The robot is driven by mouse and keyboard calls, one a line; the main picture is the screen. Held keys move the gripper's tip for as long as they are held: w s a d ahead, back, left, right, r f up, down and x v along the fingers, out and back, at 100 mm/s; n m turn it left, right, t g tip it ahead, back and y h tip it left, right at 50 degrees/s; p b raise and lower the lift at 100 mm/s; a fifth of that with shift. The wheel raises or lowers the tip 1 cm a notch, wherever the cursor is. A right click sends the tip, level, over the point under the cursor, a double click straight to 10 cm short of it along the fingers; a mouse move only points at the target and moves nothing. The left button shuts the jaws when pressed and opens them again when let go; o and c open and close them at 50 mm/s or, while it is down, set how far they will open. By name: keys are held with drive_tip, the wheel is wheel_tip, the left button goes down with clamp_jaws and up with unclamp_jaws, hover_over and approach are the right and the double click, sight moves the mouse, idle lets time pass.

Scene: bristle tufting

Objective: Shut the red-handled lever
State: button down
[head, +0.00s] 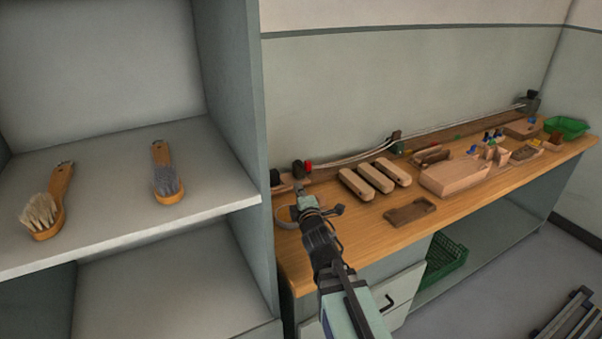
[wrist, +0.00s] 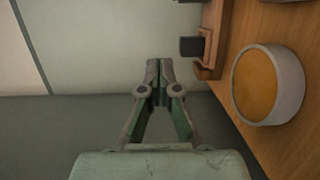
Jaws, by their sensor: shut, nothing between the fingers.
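My gripper (head: 300,191) is at that end of the bench, just below the red part in the head view. In the wrist view my gripper (wrist: 159,72) has its fingertips together and empty. A black knob (wrist: 190,46) on a wooden bracket (wrist: 209,58) is right of the fingertips, apart from them. No red handle shows there.
A round pale dish (wrist: 295,98) with an orange-brown inside sits on the bench. Wooden brush blocks (head: 357,185) and a dark wooden piece (head: 410,212) lie right of my arm. A grey shelf unit (head: 245,130) with two brushes stands close on the left.

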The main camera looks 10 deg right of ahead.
drive_tip(key=p, duration=0.2)
approach(303, 168)
drive_tip(key=w+a+r, duration=0.3)
drive_tip(key=w+a, duration=0.2)
drive_tip(key=shift+w+d+f+p, duration=0.1)
drive_tip(key=shift+d+p, duration=0.8)
drive_tip(key=shift+p, duration=0.05)
drive_tip(key=shift+w+d+f+p, duration=0.15)
drive_tip(key=shift+d+p, duration=0.7)
drive_tip(key=shift+p, duration=0.1)
drive_tip(key=shift+r+p, duration=0.15)
drive_tip(key=shift+p, duration=0.75)
